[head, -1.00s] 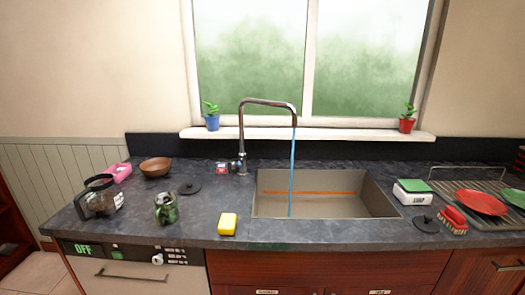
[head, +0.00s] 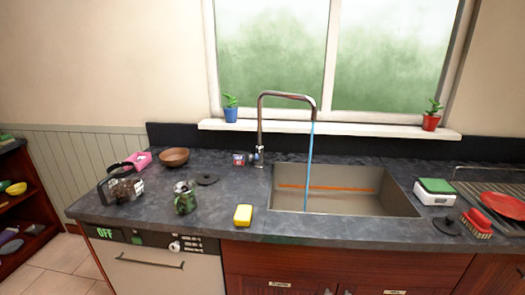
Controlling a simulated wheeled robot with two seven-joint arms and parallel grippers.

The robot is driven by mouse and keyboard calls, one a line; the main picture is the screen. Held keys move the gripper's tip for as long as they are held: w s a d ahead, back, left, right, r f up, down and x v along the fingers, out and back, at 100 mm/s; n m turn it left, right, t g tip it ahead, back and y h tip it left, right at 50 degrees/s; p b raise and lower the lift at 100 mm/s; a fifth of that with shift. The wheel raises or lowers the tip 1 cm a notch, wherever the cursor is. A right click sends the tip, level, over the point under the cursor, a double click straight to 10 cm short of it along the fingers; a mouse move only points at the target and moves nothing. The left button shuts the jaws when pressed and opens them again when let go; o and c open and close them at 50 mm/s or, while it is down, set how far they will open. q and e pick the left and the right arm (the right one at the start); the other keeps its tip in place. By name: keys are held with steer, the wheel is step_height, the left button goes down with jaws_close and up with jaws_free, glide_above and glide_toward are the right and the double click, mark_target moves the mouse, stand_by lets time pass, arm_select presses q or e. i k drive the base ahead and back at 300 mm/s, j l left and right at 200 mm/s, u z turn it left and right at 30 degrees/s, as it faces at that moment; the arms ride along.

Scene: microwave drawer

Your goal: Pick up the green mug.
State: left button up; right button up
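The green mug (head: 185,197) stands on the dark countertop, left of the yellow sponge. It looks mottled green and dark, and its fine detail is too small to tell. Neither of my grippers shows in the head view, so their state cannot be seen.
On the dark countertop (head: 330,232) are a glass coffee pot (head: 124,190), a wooden bowl (head: 174,157), a black lid (head: 207,179), a yellow sponge (head: 243,215) and a pink item (head: 140,160). The sink (head: 345,204) has running water. Open shelves (head: 20,205) stand at far left.

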mark_target(185, 202)
steer(key=i+j+u, duration=0.1)
steer(key=j, duration=0.3)
steer(key=i+j+u, duration=0.15)
steer(key=j, duration=0.25)
steer(key=i+j+u, duration=0.1)
steer(key=i+j, duration=0.15)
steer(key=i+j+u, duration=0.1)
steer(key=j, duration=0.35)
steer(key=i, duration=0.1)
